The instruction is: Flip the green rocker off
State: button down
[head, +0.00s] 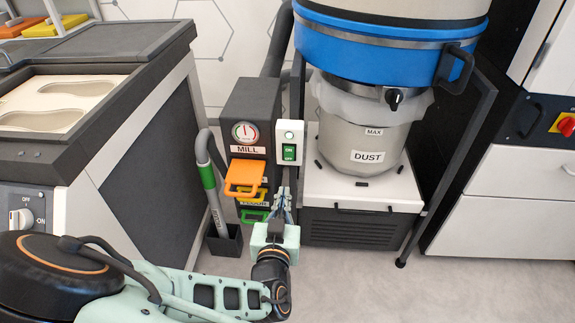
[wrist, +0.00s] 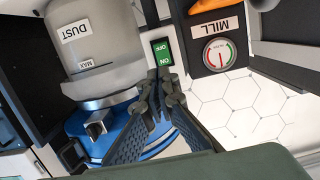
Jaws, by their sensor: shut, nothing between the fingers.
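The green rocker (head: 289,152) sits on a white switch box (head: 289,130) beside the black MILL panel. It bears the word ON above smaller lettering. A small round pale lamp is above it on the box. In the wrist view, which is upside down, the rocker (wrist: 161,51) is upright between the MILL panel and the dust bin. My gripper (head: 283,196) is shut and empty, below the switch box in the head view. In the wrist view my gripper's fingertips (wrist: 164,77) appear close to the rocker; I cannot tell whether they touch it. Which side is pressed in is unclear.
An orange lever (head: 245,177) sticks out under the MILL gauge (head: 245,132), with yellow and green ones below it. The DUST bin (head: 358,130) stands on a white-topped base to the right. A green-handled tool (head: 208,178) stands in a black holder at left.

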jog(key=b, duration=0.4)
send_near(290, 160)
jog(key=w, duration=0.6)
jog(key=shift+w+d+f, duration=0.1)
jog(key=shift+w+f, duration=0.15)
jog(key=shift+w, duration=0.15)
jog(key=shift+w+f+b, duration=0.1)
jog(key=shift+b, duration=0.2)
jog(key=shift+w+f, duration=0.1)
jog(key=shift+w, duration=0.15)
jog(key=shift+s, duration=0.1)
